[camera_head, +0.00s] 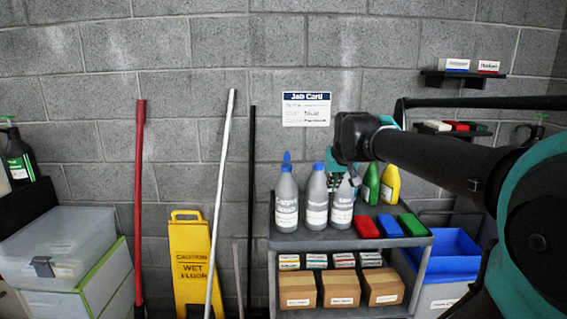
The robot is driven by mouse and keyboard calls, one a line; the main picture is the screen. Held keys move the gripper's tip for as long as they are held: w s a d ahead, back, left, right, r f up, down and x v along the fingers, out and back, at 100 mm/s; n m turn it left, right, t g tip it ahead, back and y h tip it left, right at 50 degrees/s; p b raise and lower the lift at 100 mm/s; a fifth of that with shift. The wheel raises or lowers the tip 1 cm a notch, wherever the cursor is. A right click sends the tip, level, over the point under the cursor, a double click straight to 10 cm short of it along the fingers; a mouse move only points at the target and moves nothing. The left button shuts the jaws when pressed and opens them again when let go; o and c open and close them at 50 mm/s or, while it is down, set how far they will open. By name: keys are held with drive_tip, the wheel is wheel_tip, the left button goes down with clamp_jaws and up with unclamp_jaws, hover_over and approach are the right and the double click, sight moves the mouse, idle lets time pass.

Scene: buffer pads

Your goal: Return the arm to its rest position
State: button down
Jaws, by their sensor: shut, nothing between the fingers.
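My arm reaches in from the right edge, dark with teal joints, and runs left across the picture above the cart. A red pad (366,228), a blue pad (389,226) and a green pad (412,225) lie side by side on the cart's top (345,243), below and right of my gripper.
Wall shelves with pads (456,126) are behind my arm. A blue bin (452,250) stands right of the cart. Poles and a yellow sign (192,265) stand left.

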drive_tip(key=s+d+f+g, duration=0.1)
drive_tip(key=s+f, duration=0.9)
drive_tip(key=f, duration=0.3)
drive_tip(key=s+d+f+g, duration=0.1)
drive_tip(key=s+f, duration=0.9)
drive_tip(key=f, duration=0.4)
drive_tip(key=shift+d+f+m, duration=0.15)
drive_tip(key=shift+d+m, duration=0.05)
drive_tip(key=shift+m, duration=0.1)
